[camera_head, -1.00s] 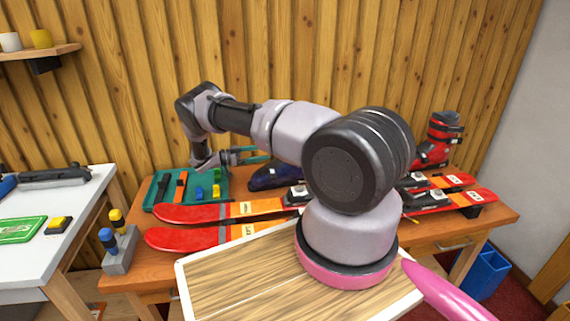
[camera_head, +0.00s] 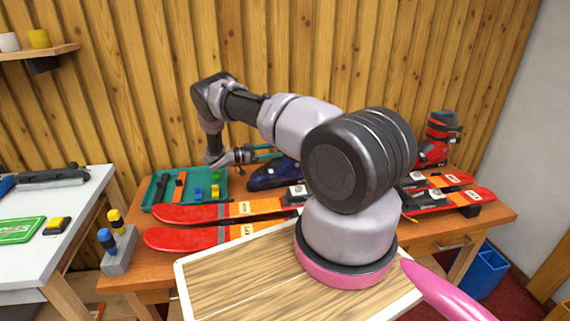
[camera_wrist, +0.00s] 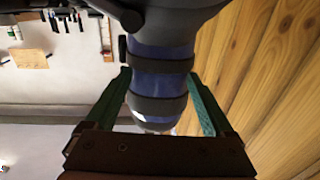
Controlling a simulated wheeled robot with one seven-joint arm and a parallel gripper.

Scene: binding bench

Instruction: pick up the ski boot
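A dark blue ski boot (camera_head: 263,178) stands on the wooden bench behind the skis, its toe to the left. My arm hides its upper part in the head view. My gripper (camera_head: 268,153) reaches in from the left just above the boot's foot, its teal fingers level. In the wrist view the boot's strapped blue cuff (camera_wrist: 160,85) appears upside down between the fingers of my gripper (camera_wrist: 159,78). The fingers are apart on either side of the cuff, with gaps beside its near end. Contact at the tips is unclear.
A red and black boot (camera_head: 438,140) stands at the bench's right end. Red skis (camera_head: 195,213) lie along the front. A teal tool tray (camera_head: 150,201) is left of the blue boot. The plank wall (camera_head: 270,60) rises close behind.

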